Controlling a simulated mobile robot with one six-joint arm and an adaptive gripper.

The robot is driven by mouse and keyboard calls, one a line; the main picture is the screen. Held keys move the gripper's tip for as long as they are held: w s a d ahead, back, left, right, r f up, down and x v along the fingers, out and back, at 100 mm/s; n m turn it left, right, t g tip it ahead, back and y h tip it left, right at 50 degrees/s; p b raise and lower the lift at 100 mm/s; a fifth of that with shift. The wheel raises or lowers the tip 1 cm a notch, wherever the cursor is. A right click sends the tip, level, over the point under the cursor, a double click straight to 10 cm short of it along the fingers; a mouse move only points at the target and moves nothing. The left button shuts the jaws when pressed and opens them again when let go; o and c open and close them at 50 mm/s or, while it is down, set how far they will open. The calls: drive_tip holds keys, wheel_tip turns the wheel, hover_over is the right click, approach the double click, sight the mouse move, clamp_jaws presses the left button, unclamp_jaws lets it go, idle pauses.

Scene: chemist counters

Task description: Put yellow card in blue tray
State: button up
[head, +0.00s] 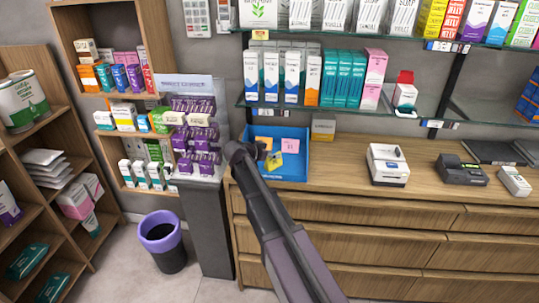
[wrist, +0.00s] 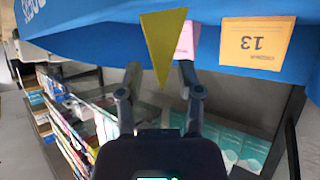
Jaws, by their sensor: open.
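The blue tray (head: 298,172) stands at the left end of the wooden counter; its blue surface (wrist: 90,35) fills the top of the wrist view. The yellow card (head: 276,160) shows within the tray's outline, beside my gripper (head: 261,156). In the wrist view the yellow card (wrist: 164,42) looks like a narrow triangle just beyond and between the fingertips of my gripper (wrist: 160,72). The fingers are apart, and I see no grip on the card. Part of the card may be hidden, and whether it touches the tray cannot be told.
A pink card (head: 290,145) and an orange card (head: 265,143) are in the tray. A purple display stand (head: 190,118) is close on the left. A glass shelf (head: 330,107) with boxes hangs above. A white device (head: 388,165) stands right; the counter between is clear.

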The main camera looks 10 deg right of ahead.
drive_tip(key=p+v, duration=0.5)
drive_tip(key=v, duration=0.5)
drive_tip(key=shift+s+a+r, duration=0.1)
drive_tip(key=shift+s+r, duration=0.05)
drive_tip(key=shift+r, duration=0.1)
drive_tip(key=shift+s+a+r, duration=0.25)
drive_tip(key=shift+s+a, duration=0.1)
drive_tip(key=shift+a, duration=0.2)
drive_tip(key=s+d+f+n+g+y, duration=0.2)
drive_tip(key=s+f+n+y, duration=0.1)
drive_tip(key=s, duration=0.5)
drive_tip(key=s+d+f+n+g+y, duration=0.2)
drive_tip(key=s+d+f+n+y, duration=0.1)
drive_tip(key=s, duration=0.5)
drive_tip(key=s+d+f+n+g+y, duration=0.2)
drive_tip(key=s+d+f+n+y, duration=0.1)
drive_tip(key=s, duration=0.5)
drive_tip(key=shift+s+d+f+n+y, duration=0.25)
drive_tip(key=shift+f+n+y, duration=0.1)
drive_tip(key=shift+n+y, duration=0.45)
drive_tip(key=shift+w, duration=0.1)
